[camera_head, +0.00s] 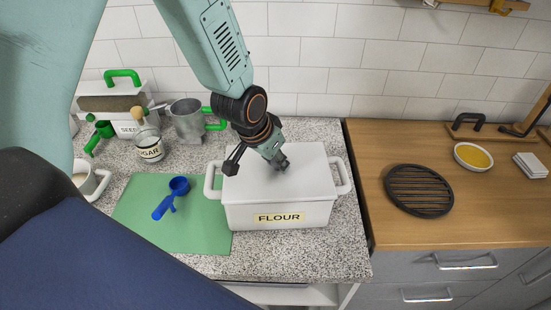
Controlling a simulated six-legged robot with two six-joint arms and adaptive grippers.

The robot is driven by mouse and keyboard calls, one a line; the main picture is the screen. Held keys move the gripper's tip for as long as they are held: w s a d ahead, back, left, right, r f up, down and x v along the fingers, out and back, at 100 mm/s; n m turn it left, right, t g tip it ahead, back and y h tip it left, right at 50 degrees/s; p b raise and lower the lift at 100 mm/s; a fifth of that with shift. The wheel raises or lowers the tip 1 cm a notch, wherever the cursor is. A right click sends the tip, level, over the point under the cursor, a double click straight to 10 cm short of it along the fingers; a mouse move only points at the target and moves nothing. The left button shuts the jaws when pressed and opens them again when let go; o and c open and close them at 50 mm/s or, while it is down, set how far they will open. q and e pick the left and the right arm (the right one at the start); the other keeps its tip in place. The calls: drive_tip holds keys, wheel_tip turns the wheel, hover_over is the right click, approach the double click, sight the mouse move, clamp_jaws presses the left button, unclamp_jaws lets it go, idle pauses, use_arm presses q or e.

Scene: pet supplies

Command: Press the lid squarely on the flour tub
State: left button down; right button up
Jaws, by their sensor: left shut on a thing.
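The white flour tub (320,214), labelled FLOUR, stands on the speckled counter with a loop handle at each side. Its flat white lid (310,179) lies over the tub's opening and looks about level along the front edge. I cannot tell whether a small gap is left under it. My left gripper (281,164) reaches down from above to the middle of the lid and is shut on it. The fingertips hide whatever part of the lid they grip. My right gripper is not in view.
A green mat (150,225) with a blue scoop (172,198) lies left of the tub. On the wooden counter right are a black trivet (419,190) and yellow-filled bowl (473,157).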

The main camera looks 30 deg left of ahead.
use_arm(q)
drive_tip(key=c, duration=1)
unclamp_jaws()
drive_tip(key=shift+o, duration=0.3)
drive_tip(key=o, duration=0.5)
drive_tip(key=shift+c, duration=0.2)
drive_tip(key=shift+r+p, duration=2.45)
drive_tip(key=shift+r, duration=1.05)
